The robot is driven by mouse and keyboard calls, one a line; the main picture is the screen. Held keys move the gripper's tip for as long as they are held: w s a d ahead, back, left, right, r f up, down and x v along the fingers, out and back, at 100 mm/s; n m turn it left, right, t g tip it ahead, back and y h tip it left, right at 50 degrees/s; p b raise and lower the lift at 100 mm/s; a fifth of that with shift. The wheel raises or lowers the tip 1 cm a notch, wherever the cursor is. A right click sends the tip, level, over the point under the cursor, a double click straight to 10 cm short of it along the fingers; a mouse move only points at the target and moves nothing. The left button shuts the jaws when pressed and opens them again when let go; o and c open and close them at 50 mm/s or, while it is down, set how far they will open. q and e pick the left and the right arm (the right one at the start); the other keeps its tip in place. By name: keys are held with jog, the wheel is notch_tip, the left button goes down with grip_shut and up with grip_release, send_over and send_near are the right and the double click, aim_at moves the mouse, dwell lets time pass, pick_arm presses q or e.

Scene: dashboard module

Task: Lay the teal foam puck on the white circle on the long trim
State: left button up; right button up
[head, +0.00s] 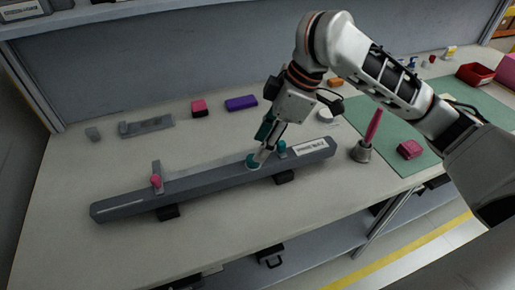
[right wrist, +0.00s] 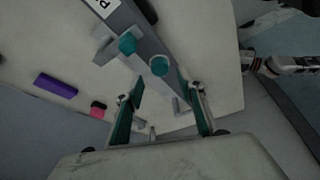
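The long trim (head: 205,182) is a dark grey bar lying slantwise on the bench. The teal foam puck (head: 252,162) lies flat on its top, right of the middle, with a pale rim showing around it; the white circle is otherwise covered. The puck also shows in the right wrist view (right wrist: 159,66), just beyond the fingertips. My right gripper (head: 263,155) is directly over the puck, fingers apart on either side, not closed on it. In the right wrist view, my left arm (right wrist: 285,64) shows at the right edge; its finger state is unclear.
A teal-knobbed clamp (head: 282,148) stands on the trim close to the right of the puck. A pink-knobbed clamp (head: 156,180) is farther left. A purple block (head: 241,103) and a pink block (head: 199,108) lie behind. A grey holder (head: 361,152) stands right.

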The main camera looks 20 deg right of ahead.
jog(key=p+v, duration=0.2)
jog(key=v, duration=0.5)
jog(key=shift+r, duration=0.35)
jog(key=shift+s+d, duration=0.1)
jog(key=shift+d, duration=0.05)
